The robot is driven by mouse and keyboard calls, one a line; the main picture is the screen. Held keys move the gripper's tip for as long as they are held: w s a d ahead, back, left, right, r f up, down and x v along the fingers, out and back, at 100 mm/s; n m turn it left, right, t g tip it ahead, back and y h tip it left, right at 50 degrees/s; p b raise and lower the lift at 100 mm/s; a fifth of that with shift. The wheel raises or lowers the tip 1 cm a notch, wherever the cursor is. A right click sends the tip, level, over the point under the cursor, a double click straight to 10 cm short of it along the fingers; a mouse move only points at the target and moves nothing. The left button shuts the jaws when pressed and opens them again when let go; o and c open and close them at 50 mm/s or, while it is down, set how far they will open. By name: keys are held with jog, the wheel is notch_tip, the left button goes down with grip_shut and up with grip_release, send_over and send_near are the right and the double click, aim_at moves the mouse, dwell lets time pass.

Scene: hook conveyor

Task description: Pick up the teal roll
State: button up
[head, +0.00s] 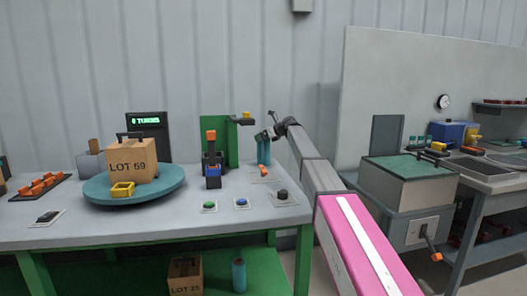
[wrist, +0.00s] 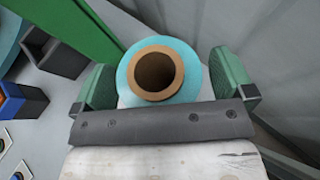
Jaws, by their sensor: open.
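The teal roll (wrist: 193,72) shows end-on in the wrist view, with a brown cardboard core and a dark hole. In the head view the teal roll (head: 264,152) stands upright at the back right of the table, its top partly hidden by my gripper. My gripper (wrist: 165,82) is open, its green fingers on the left and right sides of the roll. A small gap shows on the right; on the left the finger is very near, and I cannot tell whether it touches. In the head view my gripper (head: 267,135) is at the roll's top.
A green upright panel (head: 219,142) stands just left of the roll. A turntable (head: 165,186) holds a box (head: 133,160) at left. Coloured buttons (head: 241,203) line the front. Another teal cylinder (head: 239,275) stands on the lower shelf. A grey machine (head: 407,184) stands right.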

jog(key=shift+a, duration=0.1)
jog(key=c, duration=1.7)
jog(key=shift+c, duration=0.4)
jog(key=shift+r, duration=0.15)
